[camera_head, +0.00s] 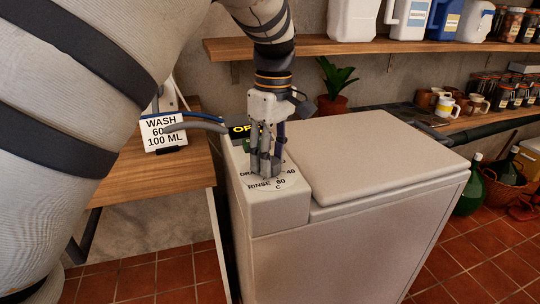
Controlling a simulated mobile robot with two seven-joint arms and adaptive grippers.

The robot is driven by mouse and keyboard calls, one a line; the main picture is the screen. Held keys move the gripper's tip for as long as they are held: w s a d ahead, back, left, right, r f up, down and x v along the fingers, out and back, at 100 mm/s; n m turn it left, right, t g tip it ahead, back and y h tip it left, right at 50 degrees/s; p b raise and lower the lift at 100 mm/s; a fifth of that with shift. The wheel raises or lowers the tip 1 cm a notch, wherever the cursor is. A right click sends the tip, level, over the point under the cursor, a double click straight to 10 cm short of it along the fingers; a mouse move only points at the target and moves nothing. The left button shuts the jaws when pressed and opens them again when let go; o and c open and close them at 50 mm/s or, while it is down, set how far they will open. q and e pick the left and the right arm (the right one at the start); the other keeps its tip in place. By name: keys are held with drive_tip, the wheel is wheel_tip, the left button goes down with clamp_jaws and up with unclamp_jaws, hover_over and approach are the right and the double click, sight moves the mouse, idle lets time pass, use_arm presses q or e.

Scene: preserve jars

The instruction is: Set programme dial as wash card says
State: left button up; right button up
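The wash card (162,132) stands on the wooden side table at the left and reads "WASH 60 100 ML". The dial plate (268,184) lies on the white machine's (263,213) left top panel. Its readable marks include "40" at the right, and "RINSE", "60" and "C" at the front; a "DRA…" label is partly covered. My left gripper (265,170) points down over the plate, its fingers close together at the dial's place. The fingers hide the dial knob and its pointer, so I cannot tell its setting or whether they grip it. My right gripper is out of view.
The machine's closed lid (365,155) is right of the panel. A sign (240,129) starting "OP" is partly hidden behind my gripper. A potted plant (334,88) stands behind. A wooden shelf (350,45) with jugs and jars runs above.

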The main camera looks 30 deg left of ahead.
use_arm(q)
drive_tip(key=c, duration=0.4)
